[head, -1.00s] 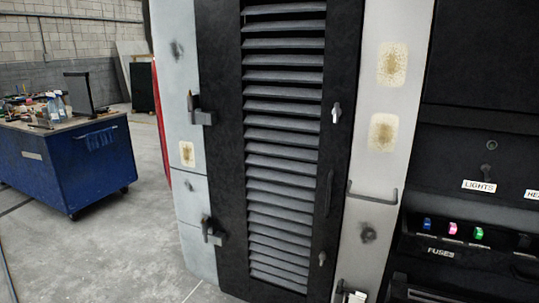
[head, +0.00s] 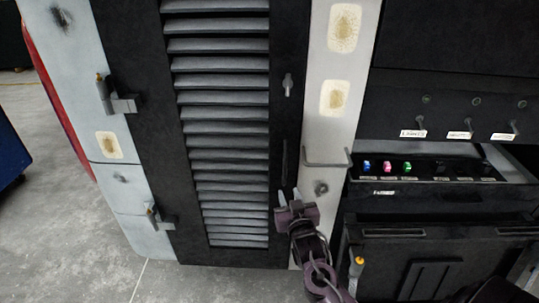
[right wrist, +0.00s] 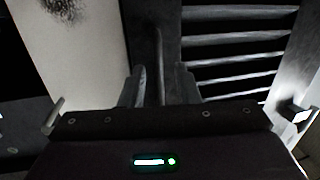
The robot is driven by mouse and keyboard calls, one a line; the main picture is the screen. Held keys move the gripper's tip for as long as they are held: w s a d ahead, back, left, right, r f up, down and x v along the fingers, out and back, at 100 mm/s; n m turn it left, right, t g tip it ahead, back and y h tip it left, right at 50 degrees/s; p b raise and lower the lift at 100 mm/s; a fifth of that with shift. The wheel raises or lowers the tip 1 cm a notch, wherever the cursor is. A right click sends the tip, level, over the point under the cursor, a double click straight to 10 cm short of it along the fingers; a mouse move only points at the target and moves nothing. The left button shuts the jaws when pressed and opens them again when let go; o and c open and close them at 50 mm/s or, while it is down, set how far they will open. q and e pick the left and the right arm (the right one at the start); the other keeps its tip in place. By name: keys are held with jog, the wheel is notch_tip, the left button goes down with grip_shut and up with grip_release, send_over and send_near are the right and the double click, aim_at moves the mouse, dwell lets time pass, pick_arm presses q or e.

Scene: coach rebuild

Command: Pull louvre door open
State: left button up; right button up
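The louvre door (head: 287,30) is a tall black panel with grey slats, hinged on its left side, and looks shut. Its dark upright handle (head: 284,160) is on the right part of the door. My right gripper (head: 289,195) is at the door's lower right, just below the handle in the head view. In the right wrist view its fingers are apart, with the handle (right wrist: 158,62) standing between them and a gap visible on each side. A small upper latch (head: 288,85) sits above the handle. The lower latch is hidden or unclear behind my gripper. My left gripper is out of view.
A pale post (head: 319,100) with a bar handle (head: 327,164) stands right of the door. Further right, a black console (head: 430,215) with switches and coloured fuses juts out. The grey floor (head: 55,230) at left is clear.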

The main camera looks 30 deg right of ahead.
aim_at(285, 167)
jog(key=shift+m+t+h, duration=0.3)
jog(key=w+d+r, duration=0.1)
jog(key=w, duration=0.1)
jog(key=w+d+r+p, duration=0.1)
jog(key=w+r, duration=0.1)
jog(key=w+r+p, duration=0.1)
jog(key=w+r, duration=0.1)
jog(key=w, duration=0.1)
jog(key=shift+d, duration=0.4)
jog(key=shift+w+d+f, duration=0.1)
jog(key=shift+w, duration=0.15)
jog(key=shift+d, duration=0.1)
grip_shut()
jog(key=shift+w, duration=0.1)
